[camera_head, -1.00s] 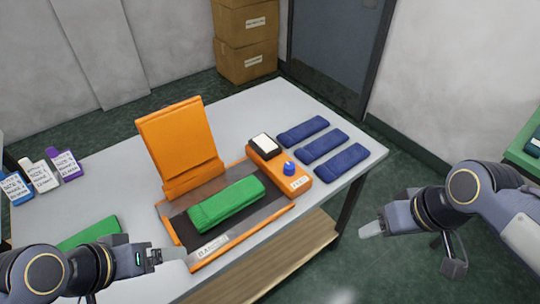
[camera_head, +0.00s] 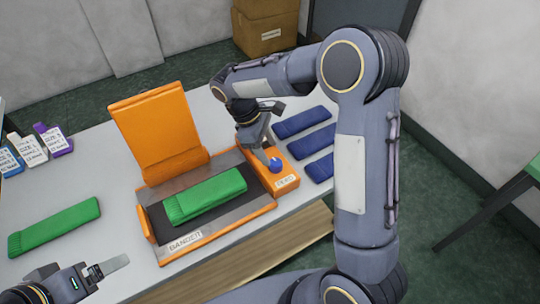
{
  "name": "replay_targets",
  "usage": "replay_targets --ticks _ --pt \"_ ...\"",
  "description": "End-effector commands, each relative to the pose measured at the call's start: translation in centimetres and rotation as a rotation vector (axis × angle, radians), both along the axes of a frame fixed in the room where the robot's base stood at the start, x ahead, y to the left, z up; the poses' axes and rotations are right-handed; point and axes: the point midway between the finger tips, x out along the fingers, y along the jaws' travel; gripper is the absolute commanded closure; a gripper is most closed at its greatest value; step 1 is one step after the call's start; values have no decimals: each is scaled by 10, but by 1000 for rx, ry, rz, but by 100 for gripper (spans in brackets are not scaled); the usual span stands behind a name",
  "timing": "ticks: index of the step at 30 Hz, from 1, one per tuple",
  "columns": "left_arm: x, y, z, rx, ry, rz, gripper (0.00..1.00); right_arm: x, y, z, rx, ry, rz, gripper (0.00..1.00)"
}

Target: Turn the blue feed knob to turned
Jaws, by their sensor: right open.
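The blue feed knob (camera_head: 276,165) sits on the orange control box (camera_head: 287,184) at the right end of the orange banding machine (camera_head: 215,234). My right gripper (camera_head: 268,157) reaches down over the box from above, open, with a fingertip right beside the knob. Whether it touches the knob I cannot tell. The gripper hides the rear part of the box. My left gripper (camera_head: 112,267) is at the lower left, over the table's front edge and apart from the machine; its jaw opening is unclear.
A folded green item (camera_head: 205,194) lies on the machine's bed below the raised orange lid (camera_head: 155,130). Another green item (camera_head: 55,226) lies at left. Several blue folded items (camera_head: 300,122) lie right of the box, partly behind my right arm.

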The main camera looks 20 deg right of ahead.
Motion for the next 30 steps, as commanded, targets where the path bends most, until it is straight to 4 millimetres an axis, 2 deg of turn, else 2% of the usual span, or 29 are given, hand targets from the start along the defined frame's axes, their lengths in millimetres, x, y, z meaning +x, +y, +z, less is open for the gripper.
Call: replay_targets --ticks 3,9,20,30 --pt "0 0 3 0 0 0 16 -6 -7 -18 0 4 -2 44" --pt "0 0 5 0 0 0 16 -10 -13 -40 1 1 -2 44" --pt "0 0 5 0 0 0 16 -11 -15 -45 2 -1 -2 46" --pt "0 0 5 0 0 0 16 -11 -15 -45 1 -2 -2 89"
